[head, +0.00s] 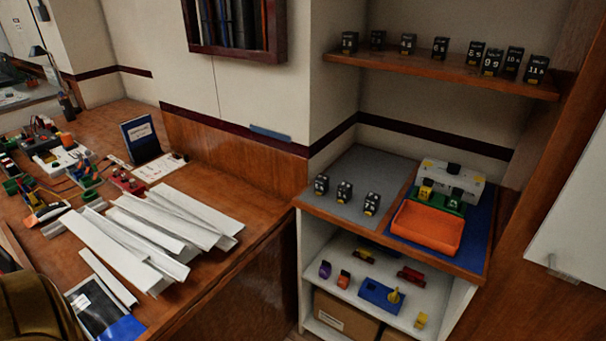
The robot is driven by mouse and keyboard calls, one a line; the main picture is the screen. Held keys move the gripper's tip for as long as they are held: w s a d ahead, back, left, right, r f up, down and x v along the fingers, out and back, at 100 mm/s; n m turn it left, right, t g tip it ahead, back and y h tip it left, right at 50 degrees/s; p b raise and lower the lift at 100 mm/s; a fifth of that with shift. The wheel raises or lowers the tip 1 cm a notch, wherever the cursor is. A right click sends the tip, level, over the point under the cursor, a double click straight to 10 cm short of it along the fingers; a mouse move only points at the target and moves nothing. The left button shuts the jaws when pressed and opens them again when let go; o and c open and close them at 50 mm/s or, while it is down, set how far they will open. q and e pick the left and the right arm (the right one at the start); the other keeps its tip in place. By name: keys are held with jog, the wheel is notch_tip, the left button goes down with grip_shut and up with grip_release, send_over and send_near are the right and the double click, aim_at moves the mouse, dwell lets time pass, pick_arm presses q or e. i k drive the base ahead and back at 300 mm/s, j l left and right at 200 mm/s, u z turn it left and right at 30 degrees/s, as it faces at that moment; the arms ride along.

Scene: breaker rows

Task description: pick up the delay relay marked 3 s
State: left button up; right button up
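Several small black relays with marked faces stand in a row on the upper wooden shelf, from a left one (349,41) to a right one (536,69). The right-hand marks look like 9 s, 10 s and 11 s; one near the middle (440,48) looks like 6 s. The left-hand marks are too small to read surely. Three more black relays stand on the grey mat below: left (321,184), middle (344,190) and right (371,203). Their marks are not clearly legible. I cannot tell which relay is marked 3 s. Neither gripper is in view.
An orange tray (428,229) and a grey-white device (450,181) sit on the blue mat (476,241) right of the grey mat (350,161). White channel lengths (150,230) and electrical parts crowd the left bench. A white panel (572,220) stands at the right edge.

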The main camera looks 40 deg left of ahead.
aim_at(343, 191)
jog(key=u, duration=0.85)
